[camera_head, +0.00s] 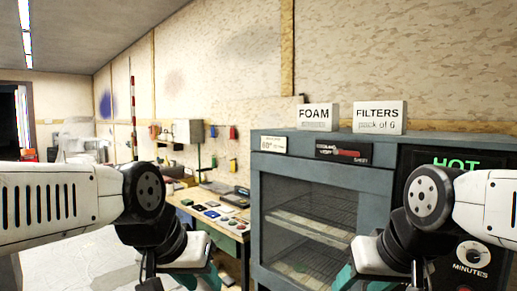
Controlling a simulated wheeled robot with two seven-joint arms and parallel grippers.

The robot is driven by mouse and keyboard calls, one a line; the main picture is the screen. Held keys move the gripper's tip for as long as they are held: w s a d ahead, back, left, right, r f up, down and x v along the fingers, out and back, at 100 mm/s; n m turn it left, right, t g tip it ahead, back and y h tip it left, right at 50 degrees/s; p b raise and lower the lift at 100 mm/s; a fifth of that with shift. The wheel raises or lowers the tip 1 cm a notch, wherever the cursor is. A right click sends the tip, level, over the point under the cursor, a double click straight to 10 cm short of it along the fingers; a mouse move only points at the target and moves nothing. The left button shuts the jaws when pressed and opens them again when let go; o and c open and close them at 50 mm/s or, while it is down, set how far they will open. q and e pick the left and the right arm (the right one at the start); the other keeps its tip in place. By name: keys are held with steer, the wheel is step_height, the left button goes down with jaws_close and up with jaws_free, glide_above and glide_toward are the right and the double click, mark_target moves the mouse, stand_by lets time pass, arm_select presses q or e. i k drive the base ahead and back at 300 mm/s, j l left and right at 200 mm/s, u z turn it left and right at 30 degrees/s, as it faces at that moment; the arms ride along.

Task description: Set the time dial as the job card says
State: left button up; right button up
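The time dial (473,254), a pale round knob marked MINUTES, is on the dark control panel of a grey-green oven-like cabinet (377,183) at the right. A small card (273,144) on the cabinet's upper left front seems to read 60; its finer print is too small to read. My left gripper (184,272) hangs at the bottom, left of the cabinet. My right gripper (362,270) is in front of the cabinet, left of the dial and apart from it in the picture. Both grippers' fingertips are cut off or hidden, so their opening does not show.
A green HOT sign (456,163) is lit on the panel. The cabinet's glass door (308,225) is shut, with racks inside. FOAM (317,116) and FILTERS (380,117) boxes stand on top.

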mark_target(473, 255)
steer(key=z, duration=1.35)
